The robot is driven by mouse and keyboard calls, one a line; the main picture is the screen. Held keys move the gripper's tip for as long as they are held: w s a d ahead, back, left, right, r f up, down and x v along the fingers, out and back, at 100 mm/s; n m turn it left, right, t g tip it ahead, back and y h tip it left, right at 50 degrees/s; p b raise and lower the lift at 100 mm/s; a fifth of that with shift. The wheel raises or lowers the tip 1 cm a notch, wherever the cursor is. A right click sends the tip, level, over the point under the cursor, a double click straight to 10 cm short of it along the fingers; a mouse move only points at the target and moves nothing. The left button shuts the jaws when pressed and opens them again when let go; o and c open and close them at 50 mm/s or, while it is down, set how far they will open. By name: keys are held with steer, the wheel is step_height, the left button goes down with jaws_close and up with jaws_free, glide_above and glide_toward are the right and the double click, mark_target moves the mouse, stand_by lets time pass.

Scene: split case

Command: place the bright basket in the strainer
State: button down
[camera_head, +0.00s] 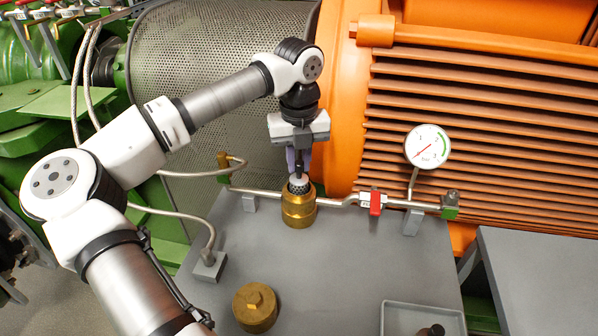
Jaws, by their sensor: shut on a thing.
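The strainer (298,210) is a brass, open-topped body standing upright in the pipe line on the grey bench. The bright basket (299,187) is a small, light grey, perforated piece. It shows at the strainer's mouth, and its lower part is hidden by the rim, so I cannot tell how deep it sits. My gripper (299,168) points straight down above the strainer. It is shut on the top of the basket, though the fingers partly hide the hold.
A brass cap (255,307) lies on the grey bench (330,270) in front. A shallow grey tray (386,318) at lower right holds a dark piece (432,331). A pipe with a red valve handle (375,203) and a pressure gauge (427,146) runs right of the strainer. The orange motor (470,110) stands close behind.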

mark_target(299, 177)
steer(key=shift+f+p, duration=0.3)
steer(key=shift+f, duration=1.7)
steer(key=shift+f, duration=0.1)
steer(key=shift+f+b, duration=0.1)
steer(key=shift+b, duration=0.2)
steer(key=c, duration=1.3)
jaws_free()
steer(key=shift+c, duration=0.2)
steer(key=shift+r, duration=0.2)
step_height(299, 177, up, 12)
steer(key=shift+r+b, duration=0.1)
steer(key=shift+b, duration=0.35)
